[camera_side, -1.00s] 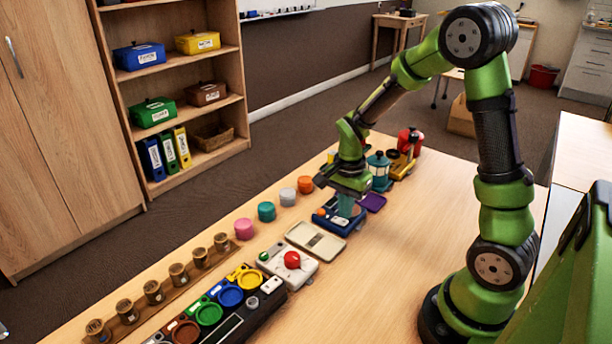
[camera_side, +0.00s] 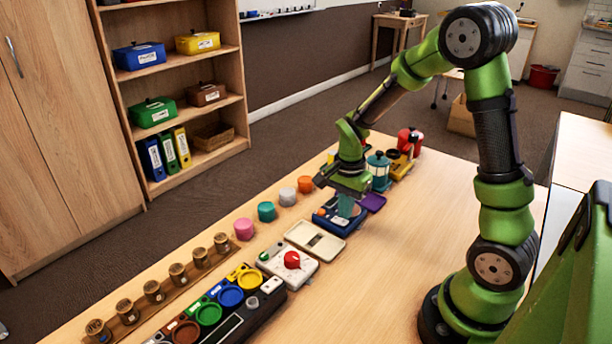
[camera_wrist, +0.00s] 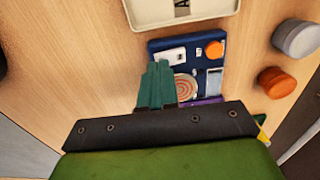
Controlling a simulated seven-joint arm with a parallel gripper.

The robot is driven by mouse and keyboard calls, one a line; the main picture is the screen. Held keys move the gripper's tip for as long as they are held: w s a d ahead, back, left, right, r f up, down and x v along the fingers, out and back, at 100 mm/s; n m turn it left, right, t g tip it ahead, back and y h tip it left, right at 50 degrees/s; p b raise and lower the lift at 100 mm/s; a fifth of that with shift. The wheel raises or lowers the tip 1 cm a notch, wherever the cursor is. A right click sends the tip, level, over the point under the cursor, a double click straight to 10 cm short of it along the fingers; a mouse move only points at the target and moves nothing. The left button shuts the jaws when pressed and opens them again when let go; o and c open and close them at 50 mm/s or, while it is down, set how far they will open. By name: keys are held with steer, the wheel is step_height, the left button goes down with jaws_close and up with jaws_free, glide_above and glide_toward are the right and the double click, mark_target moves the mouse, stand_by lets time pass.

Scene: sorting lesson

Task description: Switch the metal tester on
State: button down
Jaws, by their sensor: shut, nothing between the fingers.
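The metal tester is a dark blue box (camera_side: 325,226) on the table, below my gripper in the side view. In the wrist view, the tester (camera_wrist: 193,48) shows a white switch plate (camera_wrist: 172,55), an orange knob (camera_wrist: 214,49), a copper-coloured ringed disc (camera_wrist: 184,89) and a small grey window (camera_wrist: 214,81). My gripper (camera_wrist: 158,72) has its teal fingers shut with nothing between them. Its tips (camera_side: 346,212) are over the tester, close to the white plate. I cannot tell whether they touch it. The fingers hide part of the box.
A cream tray (camera_side: 315,240) lies next to the tester, then a white box with a red knob (camera_side: 292,260). Several coloured round pots, including an orange one (camera_side: 305,184), stand behind. A teal lantern-like object (camera_side: 379,172) stands beyond. The table's near right is clear.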

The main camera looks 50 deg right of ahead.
mark_target(345, 222)
steer(key=shift+f, duration=0.95)
stand_by(0.5)
steer(key=shift+r, duration=3.55)
